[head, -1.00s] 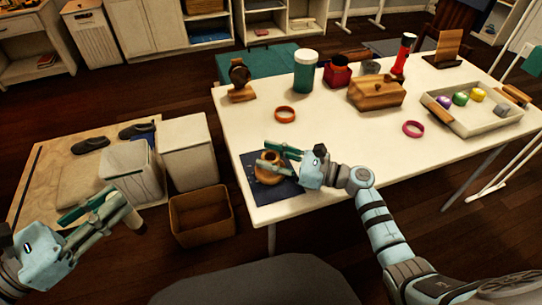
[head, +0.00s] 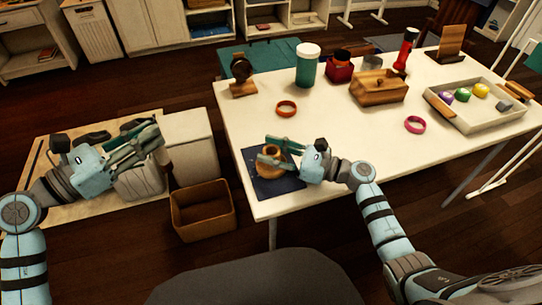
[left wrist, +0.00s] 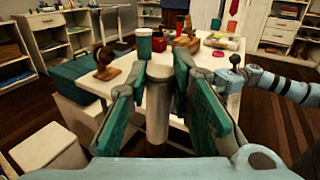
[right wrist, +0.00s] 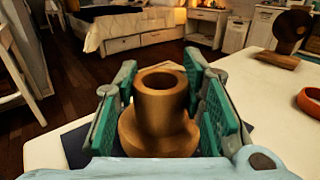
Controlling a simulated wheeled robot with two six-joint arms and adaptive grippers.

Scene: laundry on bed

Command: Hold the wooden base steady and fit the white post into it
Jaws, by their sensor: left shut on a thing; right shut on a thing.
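The wooden base (head: 268,167) is a round brown piece with an open socket on top, standing on a dark blue mat (head: 285,184) at the table's near left corner. My right gripper (head: 268,151) is shut on it. The right wrist view shows the base (right wrist: 160,115) upright between the fingers, its socket empty. My left gripper (head: 153,147) is shut on the white post (left wrist: 158,98) and holds it in the air, left of the table. In the left wrist view the post stands roughly upright between the green finger pads; its lower end is partly hidden.
The white table (head: 340,160) has a clear area around the mat. An orange ring (head: 286,108), a wooden stand (head: 242,82) and a green jar (head: 307,68) stand beyond it. A cardboard box (head: 203,210) and a white bin (head: 190,150) are on the floor between post and table.

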